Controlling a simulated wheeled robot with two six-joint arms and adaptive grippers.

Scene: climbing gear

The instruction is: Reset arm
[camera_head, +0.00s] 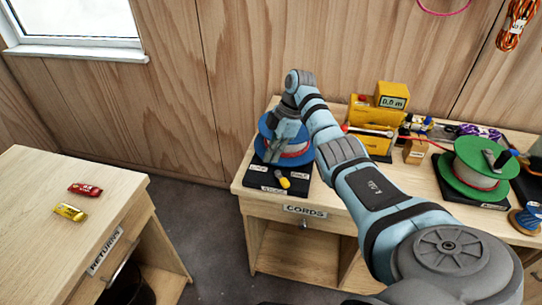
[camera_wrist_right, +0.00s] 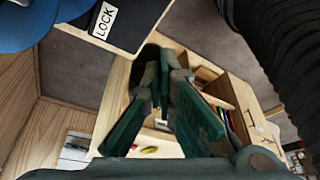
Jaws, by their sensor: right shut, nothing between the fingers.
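My right arm reaches in from the lower right of the head view. My right gripper (camera_head: 275,150) points down in front of the blue spool (camera_head: 266,127) on the cords table (camera_head: 245,182) and partly hides it. In the right wrist view my right gripper's green-padded fingers (camera_wrist_right: 161,62) come together at the tips, with nothing between them. The spool's black base (camera_wrist_right: 135,22), with a LOCK label, lies close by at the top left there. A yellow-ended lever (camera_head: 284,183) sits at the base's front. I cannot tell whether gripper and spool touch. My left gripper is not in view.
A green spool (camera_head: 465,171) stands at the right, with a red cord running toward a yellow measuring device (camera_head: 391,96). The returns table (camera_head: 35,185) at the left holds a red packet (camera_head: 85,190) and a yellow packet (camera_head: 70,212). Open floor separates the tables.

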